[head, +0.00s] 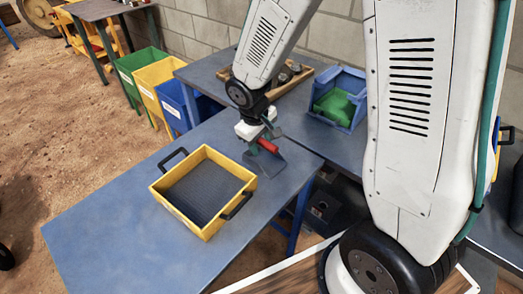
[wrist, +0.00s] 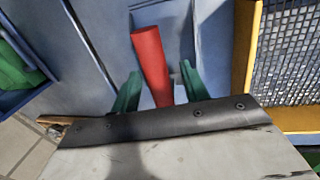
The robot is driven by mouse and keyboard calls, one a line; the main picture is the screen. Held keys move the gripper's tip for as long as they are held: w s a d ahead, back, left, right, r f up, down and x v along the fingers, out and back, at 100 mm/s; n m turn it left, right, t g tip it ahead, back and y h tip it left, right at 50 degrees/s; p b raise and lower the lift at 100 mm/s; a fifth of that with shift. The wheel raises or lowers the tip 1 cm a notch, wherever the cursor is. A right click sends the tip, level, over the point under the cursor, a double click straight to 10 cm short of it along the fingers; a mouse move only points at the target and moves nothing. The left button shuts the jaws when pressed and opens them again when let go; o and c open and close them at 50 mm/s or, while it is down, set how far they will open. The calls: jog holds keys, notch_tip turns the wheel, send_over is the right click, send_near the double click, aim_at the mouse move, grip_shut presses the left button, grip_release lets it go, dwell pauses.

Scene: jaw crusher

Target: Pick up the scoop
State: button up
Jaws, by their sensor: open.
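The scoop has a red handle (head: 268,146) and a grey-blue pan (head: 267,164). It rests on the blue table beside the yellow tray. In the wrist view the red handle (wrist: 151,62) lies between the two green fingers of my gripper (wrist: 155,90), with the pan (wrist: 170,20) beyond it. The fingers stand apart on either side of the handle, with a visible gap to each. In the head view my gripper (head: 258,140) is low over the scoop, and its fingers are partly hidden.
A yellow sieve tray (head: 245,176) with black handles sits close by on the blue table (head: 110,225). A blue bin (head: 355,82) with green contents and a wooden tray (head: 290,85) stand behind. Green, yellow and blue bins line the back left. The table's left part is clear.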

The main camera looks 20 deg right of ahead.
grip_shut()
jog(key=shift+r, duration=0.1)
notch_tip(320, 180, up, 10)
jog(key=shift+f, duration=0.1)
